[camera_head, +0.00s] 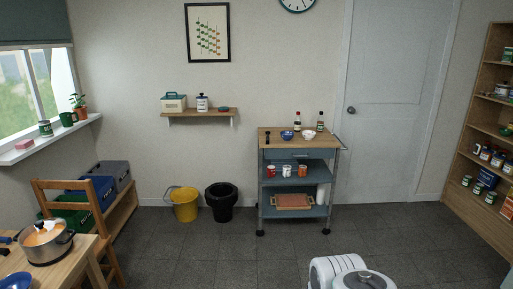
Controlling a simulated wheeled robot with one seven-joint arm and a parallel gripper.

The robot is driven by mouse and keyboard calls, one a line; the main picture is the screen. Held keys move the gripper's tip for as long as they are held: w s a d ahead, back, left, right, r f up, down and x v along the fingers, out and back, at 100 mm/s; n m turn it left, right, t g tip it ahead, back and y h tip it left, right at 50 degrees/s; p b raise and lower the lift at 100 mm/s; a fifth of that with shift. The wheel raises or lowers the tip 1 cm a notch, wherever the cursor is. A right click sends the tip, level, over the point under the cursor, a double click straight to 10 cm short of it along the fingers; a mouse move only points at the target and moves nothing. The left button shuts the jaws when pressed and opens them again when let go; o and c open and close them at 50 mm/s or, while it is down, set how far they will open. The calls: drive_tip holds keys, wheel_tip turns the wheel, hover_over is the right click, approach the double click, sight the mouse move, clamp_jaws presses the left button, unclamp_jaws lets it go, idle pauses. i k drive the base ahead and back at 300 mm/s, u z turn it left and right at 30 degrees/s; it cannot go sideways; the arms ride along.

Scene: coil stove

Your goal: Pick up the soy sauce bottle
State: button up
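Two small dark bottles stand upright at the back of the wooden top of a blue-grey wheeled cart (276,145). The left bottle (297,122) has a reddish cap and a pale label. The right bottle (320,122) also has a pale label. They are too small to tell which is the soy sauce. My gripper is not in view. Only white and grey parts of my own body show at the bottom, right of centre, far from the cart.
A blue bowl (287,135) and a white bowl (308,135) sit in front of the bottles. A black bin (221,203) and yellow bucket (185,205) stand left of the cart. A table with a pot (46,243) is at lower left. The floor before the cart is clear.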

sight(297, 129)
drive_tip(key=z, duration=0.3)
drive_tip(key=i, duration=2.35)
drive_tip(key=u, duration=0.35)
drive_tip(key=i, duration=1.7)
drive_tip(key=u, duration=0.4)
